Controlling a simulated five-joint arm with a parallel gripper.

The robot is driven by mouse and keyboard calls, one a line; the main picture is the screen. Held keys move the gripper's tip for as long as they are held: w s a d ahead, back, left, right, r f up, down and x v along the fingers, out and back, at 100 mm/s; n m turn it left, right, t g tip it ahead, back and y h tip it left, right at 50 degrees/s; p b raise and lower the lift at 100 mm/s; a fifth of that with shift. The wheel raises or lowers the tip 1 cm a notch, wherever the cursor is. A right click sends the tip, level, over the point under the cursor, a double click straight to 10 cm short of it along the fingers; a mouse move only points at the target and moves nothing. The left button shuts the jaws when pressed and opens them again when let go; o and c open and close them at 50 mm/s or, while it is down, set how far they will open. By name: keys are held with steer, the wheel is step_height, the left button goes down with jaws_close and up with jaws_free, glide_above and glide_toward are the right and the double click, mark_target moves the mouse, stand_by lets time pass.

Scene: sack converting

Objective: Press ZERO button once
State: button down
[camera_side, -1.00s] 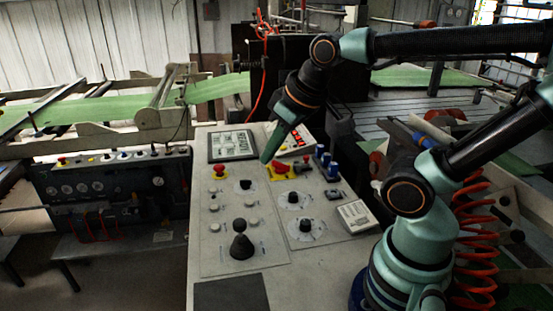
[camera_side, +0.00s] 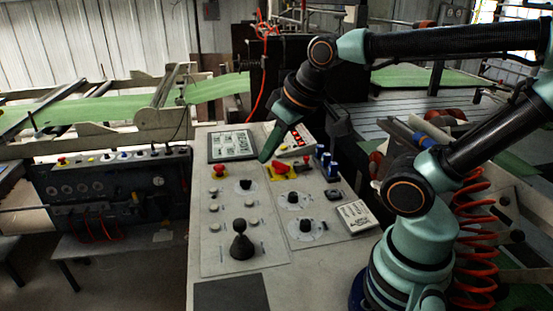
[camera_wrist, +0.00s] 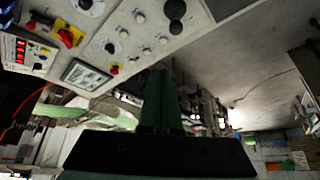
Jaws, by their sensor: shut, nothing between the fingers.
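No button label is legible, so I cannot tell which one is ZERO. A box with red digits (camera_side: 305,137) and small buttons stands at the back of the console, partly behind my gripper in the side view. The wrist view shows that box (camera_wrist: 17,50) at the left edge, with small coloured buttons beside its digits. My gripper (camera_side: 265,156) is shut and empty, its green fingers slanting down over the back of the console, left of the box. In the wrist view the shut fingers (camera_wrist: 161,75) point away from the box.
The console (camera_side: 225,290) carries a framed screen (camera_side: 232,145), a red mushroom knob (camera_side: 219,169), a red switch on a yellow plate (camera_side: 281,169), blue-capped parts (camera_side: 327,163), a black joystick (camera_side: 241,244) and several dials. A white box (camera_side: 355,216) sits at its right edge.

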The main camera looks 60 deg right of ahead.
steer(key=w+d+f+m+t+h, duration=0.1)
steer(key=w+d+f+m, duration=0.45)
steer(key=w, duration=0.35)
steer(key=m+t+h, duration=0.1)
steer(key=m+t, duration=0.1)
steer(key=m, duration=0.4)
glide_above(250, 203)
step_height(250, 203, down, 8)
steer(key=shift+s+f, duration=0.15)
steer(key=shift+s, duration=0.25)
steer(key=shift+n, duration=0.25)
steer(key=shift+a+f, duration=0.1)
steer(key=shift+f, duration=4.3)
steer(key=shift+f, duration=0.1)
steer(key=shift+a+f, duration=0.1)
steer(key=shift+f, duration=0.2)
steer(key=shift+f, duration=0.45)
steer(key=shift+r, duration=0.85)
